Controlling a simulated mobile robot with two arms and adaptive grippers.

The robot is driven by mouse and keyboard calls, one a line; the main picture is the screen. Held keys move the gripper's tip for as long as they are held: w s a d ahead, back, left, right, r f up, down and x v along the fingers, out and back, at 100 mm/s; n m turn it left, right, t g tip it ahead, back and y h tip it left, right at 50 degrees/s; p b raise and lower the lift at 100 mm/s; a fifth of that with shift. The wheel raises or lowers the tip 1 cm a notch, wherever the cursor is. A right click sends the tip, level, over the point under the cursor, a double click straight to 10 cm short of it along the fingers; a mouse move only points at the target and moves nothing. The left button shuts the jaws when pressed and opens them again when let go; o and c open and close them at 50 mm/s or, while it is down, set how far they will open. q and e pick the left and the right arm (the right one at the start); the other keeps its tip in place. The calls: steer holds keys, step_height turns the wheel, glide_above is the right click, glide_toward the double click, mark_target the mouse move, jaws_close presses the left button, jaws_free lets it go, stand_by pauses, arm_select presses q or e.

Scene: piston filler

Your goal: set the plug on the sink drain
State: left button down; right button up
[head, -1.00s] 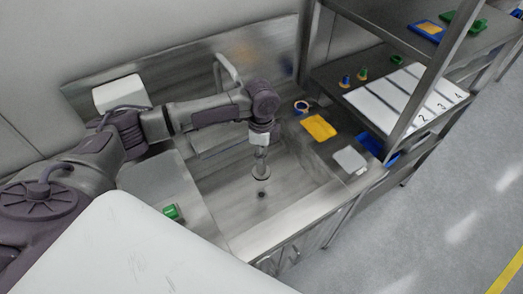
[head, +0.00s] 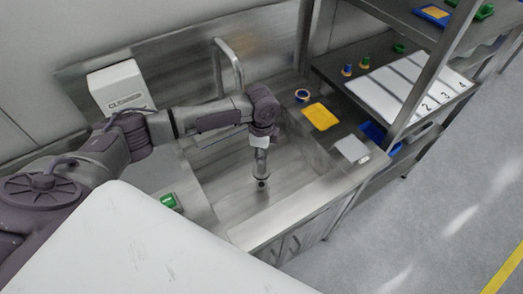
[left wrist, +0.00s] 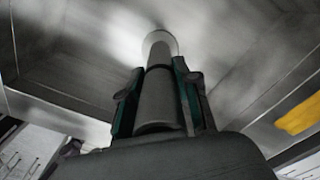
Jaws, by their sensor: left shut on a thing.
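The plug is a grey metal tube (head: 261,166), held upright in the sink basin (head: 225,182). My left gripper (head: 261,147) is shut on its upper part. In the left wrist view, the two green-lined fingers (left wrist: 158,98) close on the sides of the plug (left wrist: 157,72), whose wider round end points away from the camera. The dark drain (head: 262,185) shows at the plug's lower end in the head view. I cannot tell whether the plug touches the drain. My right gripper is not in view.
A curved faucet (head: 231,62) rises behind the basin. A white box (head: 118,86) stands at the back left, and a green item (head: 169,201) lies on the left counter. A yellow tray (head: 320,116) and a grey plate (head: 351,149) lie to the right, beside a metal shelf.

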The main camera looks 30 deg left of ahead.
mark_target(261, 168)
arm_select(q)
steer(key=shift+f+b, duration=1.8)
steer(key=shift+f, duration=2.1)
steer(key=shift+p, duration=0.35)
steer(key=shift+f, duration=0.1)
steer(key=shift+c, duration=1.7)
jaws_free()
